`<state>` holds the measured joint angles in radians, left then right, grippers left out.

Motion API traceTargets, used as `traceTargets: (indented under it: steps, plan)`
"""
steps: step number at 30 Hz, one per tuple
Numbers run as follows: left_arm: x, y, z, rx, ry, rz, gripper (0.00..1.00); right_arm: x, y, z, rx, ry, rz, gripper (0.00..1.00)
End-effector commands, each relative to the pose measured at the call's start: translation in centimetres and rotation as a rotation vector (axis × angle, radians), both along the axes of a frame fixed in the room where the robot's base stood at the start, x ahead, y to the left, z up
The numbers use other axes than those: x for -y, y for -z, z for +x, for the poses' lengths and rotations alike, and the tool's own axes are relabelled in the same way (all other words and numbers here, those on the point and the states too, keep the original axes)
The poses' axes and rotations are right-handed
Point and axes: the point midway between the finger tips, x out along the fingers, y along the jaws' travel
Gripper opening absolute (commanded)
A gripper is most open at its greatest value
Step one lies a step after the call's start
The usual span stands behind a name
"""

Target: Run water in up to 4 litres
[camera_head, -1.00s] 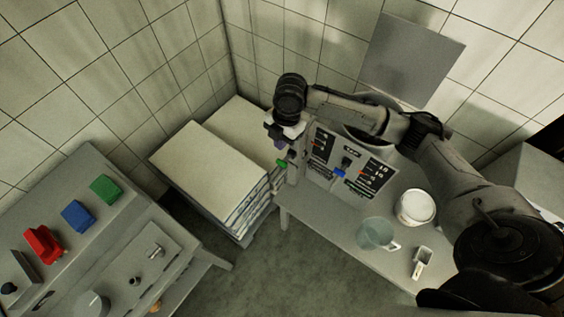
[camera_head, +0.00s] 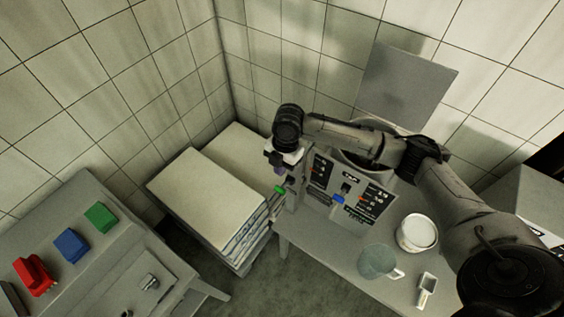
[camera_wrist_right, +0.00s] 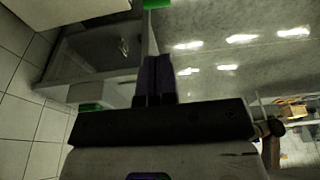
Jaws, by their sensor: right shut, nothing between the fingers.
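A grey unit with black scale panels (camera_head: 371,197) stands on the table at the centre in the head view. A blue lever or pointer (camera_head: 338,199) sits on its front, and a small green part (camera_head: 279,189) is at its left side. My right gripper (camera_head: 279,171) points down just above that green part. In the wrist view its dark purple fingers (camera_wrist_right: 155,75) are shut and empty; a green piece (camera_wrist_right: 157,4) shows beyond them. Contact is not visible. A clear jug (camera_head: 377,261) stands on the table before the unit. My left gripper is out of view.
A white tub (camera_head: 417,233) and a small scoop (camera_head: 427,290) stand on the right of the table (camera_head: 310,247). Stacked pale slabs (camera_head: 208,196) lie left of the unit. A grey bench at the left carries red (camera_head: 33,275), blue (camera_head: 71,244) and green (camera_head: 100,217) blocks.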

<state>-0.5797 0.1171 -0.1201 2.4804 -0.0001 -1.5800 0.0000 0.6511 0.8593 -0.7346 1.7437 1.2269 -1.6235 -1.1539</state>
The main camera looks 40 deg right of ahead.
Motion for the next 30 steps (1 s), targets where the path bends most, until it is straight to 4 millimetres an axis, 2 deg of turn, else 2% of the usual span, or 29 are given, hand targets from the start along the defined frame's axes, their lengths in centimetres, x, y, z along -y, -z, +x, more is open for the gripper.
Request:
traceTargets:
  steps: [3, 9, 15, 21, 30]
  plan:
    - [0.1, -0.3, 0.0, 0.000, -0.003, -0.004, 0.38, -0.5, 2.4, -0.2, -0.004, 0.000, 0.000, 0.00]
    - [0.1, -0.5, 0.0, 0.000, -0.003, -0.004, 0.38, -1.2, 5.8, -0.4, -0.004, 0.000, 0.000, 0.00]
    - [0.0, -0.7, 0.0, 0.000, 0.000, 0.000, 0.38, -0.7, 8.2, -0.2, -0.002, 0.001, -0.001, 0.00]
    - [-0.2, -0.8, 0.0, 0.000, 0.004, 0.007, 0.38, -0.4, 9.4, -0.2, -0.001, 0.000, -0.001, 0.00]
    - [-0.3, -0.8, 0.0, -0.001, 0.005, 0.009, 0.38, -0.4, 9.7, -0.1, 0.001, -0.001, -0.002, 0.00]
